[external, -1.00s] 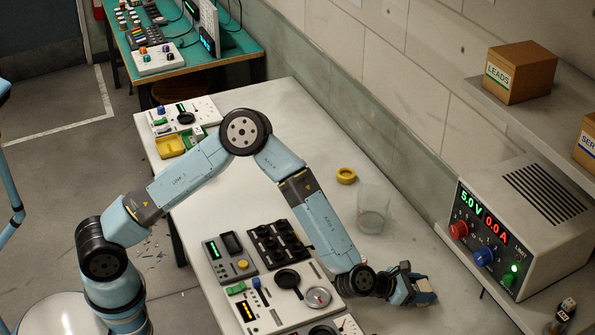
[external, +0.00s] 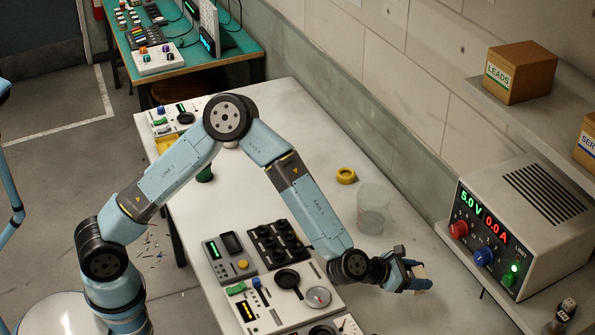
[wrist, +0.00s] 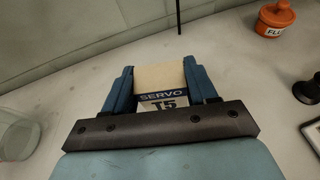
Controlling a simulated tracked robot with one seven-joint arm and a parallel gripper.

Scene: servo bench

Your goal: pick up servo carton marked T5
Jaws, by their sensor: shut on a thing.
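The servo carton marked T5 (wrist: 162,82) is a small cream box with a dark "SERVO" band and a "T5" label, seen in the wrist view. My gripper (wrist: 158,80) is shut on it, with one blue finger on each side. In the external view my gripper (external: 411,275) is at the right part of the white bench, and the pale carton (external: 421,272) shows partly between its fingers. The gripper hides the rest of the carton there.
A clear cup (external: 373,210) and a yellow ring (external: 346,176) stand on the bench behind my gripper. A power supply (external: 530,220) is to the right. The wrist view shows an orange "FLU" pot (wrist: 275,20) and a dark round object (wrist: 307,88) at right.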

